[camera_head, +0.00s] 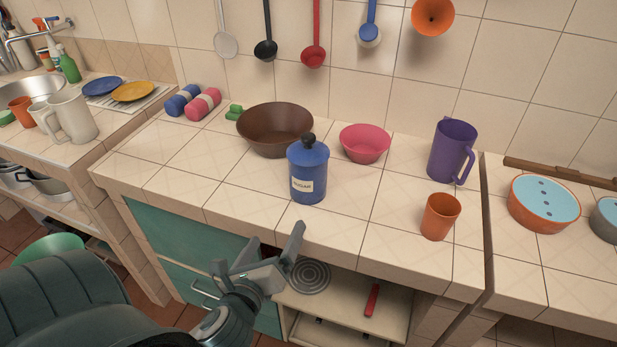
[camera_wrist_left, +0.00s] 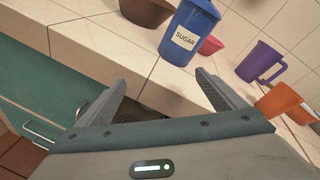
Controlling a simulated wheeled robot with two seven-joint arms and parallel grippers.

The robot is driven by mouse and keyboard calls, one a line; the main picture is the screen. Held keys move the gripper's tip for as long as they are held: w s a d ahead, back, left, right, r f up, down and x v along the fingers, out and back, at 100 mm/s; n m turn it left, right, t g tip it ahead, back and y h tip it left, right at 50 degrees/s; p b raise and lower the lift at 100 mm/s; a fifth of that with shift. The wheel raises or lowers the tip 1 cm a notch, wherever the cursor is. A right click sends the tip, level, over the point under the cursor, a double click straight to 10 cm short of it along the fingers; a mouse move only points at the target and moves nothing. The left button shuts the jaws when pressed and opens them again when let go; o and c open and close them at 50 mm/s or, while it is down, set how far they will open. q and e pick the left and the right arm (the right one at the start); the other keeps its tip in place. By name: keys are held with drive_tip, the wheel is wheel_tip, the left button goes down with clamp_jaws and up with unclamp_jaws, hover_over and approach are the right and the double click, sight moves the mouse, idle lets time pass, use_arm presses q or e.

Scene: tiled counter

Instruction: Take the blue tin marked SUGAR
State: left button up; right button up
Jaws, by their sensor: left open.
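The blue tin (camera_head: 308,177) stands upright on the tiled counter, with a dark knobbed lid and a white SUGAR label facing me. It also shows in the left wrist view (camera_wrist_left: 190,32), beyond the fingertips, its top cut off by the frame edge. My left gripper (camera_head: 258,247) is open and empty, in front of the counter's front edge and below the tin, apart from it. Its two fingers show spread in the left wrist view (camera_wrist_left: 163,88). My right gripper is not in view.
A brown bowl (camera_head: 275,131) stands behind the tin on the left, a pink bowl (camera_head: 365,145) behind it on the right. A purple pitcher (camera_head: 449,152) and an orange cup (camera_head: 439,217) stand further right. Ladles hang on the wall.

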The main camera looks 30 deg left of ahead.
sight(303, 181)
use_arm(q)
wheel_tip(303, 181, up, 6)
drive_tip(key=w+d+m+t, duration=0.1)
drive_tip(key=m+t, duration=0.2)
drive_tip(key=m, duration=0.5)
drive_tip(key=shift+w+d+h, duration=0.25)
drive_tip(key=shift+w+h, duration=0.05)
drive_tip(key=shift+w, duration=0.15)
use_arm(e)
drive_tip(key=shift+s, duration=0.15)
use_arm(q)
drive_tip(key=p+x, duration=0.3)
drive_tip(key=x, duration=0.8)
drive_tip(key=shift+w+a, duration=0.1)
drive_tip(key=shift+w, duration=0.35)
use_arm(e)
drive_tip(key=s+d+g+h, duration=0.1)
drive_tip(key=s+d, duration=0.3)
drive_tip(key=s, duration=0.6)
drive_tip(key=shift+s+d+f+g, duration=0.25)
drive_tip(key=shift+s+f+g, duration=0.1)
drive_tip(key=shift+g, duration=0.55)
use_arm(q)
drive_tip(key=shift+w+a, duration=0.1)
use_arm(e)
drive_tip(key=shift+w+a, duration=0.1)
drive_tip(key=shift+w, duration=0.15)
